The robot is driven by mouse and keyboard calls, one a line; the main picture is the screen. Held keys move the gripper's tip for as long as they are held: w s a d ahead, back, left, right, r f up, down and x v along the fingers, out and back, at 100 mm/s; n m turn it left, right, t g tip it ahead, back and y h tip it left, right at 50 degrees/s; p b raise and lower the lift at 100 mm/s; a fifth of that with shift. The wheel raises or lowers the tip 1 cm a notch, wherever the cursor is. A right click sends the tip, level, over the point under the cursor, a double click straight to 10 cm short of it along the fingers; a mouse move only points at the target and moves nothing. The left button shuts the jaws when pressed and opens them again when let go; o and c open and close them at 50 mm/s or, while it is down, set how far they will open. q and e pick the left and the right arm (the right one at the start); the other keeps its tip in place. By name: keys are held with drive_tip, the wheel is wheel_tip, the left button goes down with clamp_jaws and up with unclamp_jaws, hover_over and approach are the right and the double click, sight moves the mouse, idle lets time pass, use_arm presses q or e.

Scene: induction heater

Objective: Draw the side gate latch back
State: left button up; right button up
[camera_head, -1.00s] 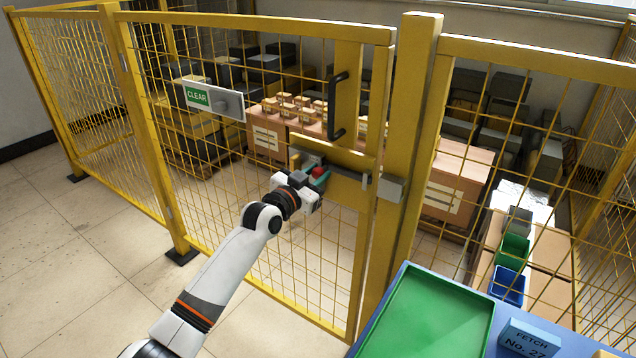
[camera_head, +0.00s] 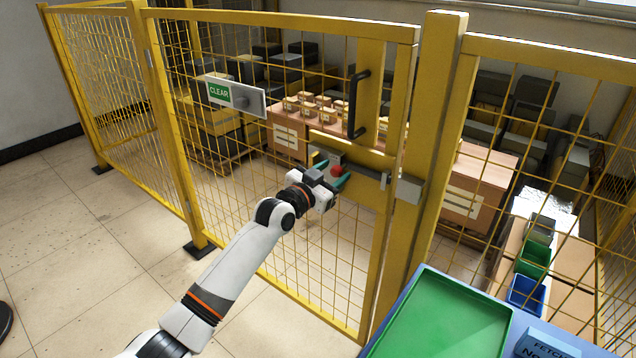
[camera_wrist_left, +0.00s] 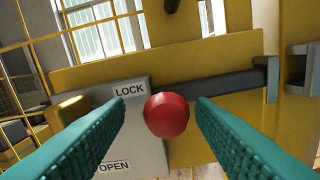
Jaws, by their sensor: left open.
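The side gate (camera_head: 290,75) is a yellow mesh gate that stands in line with its post. Its latch has a grey plate marked LOCK and OPEN (camera_wrist_left: 140,125), a round red knob (camera_wrist_left: 166,115) and a dark bolt bar (camera_wrist_left: 225,86) running right to a guide bracket. A grey keeper (camera_head: 408,189) sits on the post. My left gripper (camera_head: 333,174) is at the knob, which also shows in the head view (camera_head: 338,171). In the wrist view its teal fingers (camera_wrist_left: 162,115) stand open either side of the knob, with gaps. My right gripper is not in view.
A black pull handle (camera_head: 357,104) is above the latch, and a CLEAR sign (camera_head: 240,97) hangs on the mesh. A blue-edged table with a green tray (camera_head: 440,325) stands at the lower right.

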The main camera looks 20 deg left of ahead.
use_arm(q)
drive_tip(key=v, duration=1.1)
drive_tip(key=shift+s, duration=0.15)
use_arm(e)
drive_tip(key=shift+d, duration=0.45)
use_arm(q)
drive_tip(key=shift+a+f, duration=0.1)
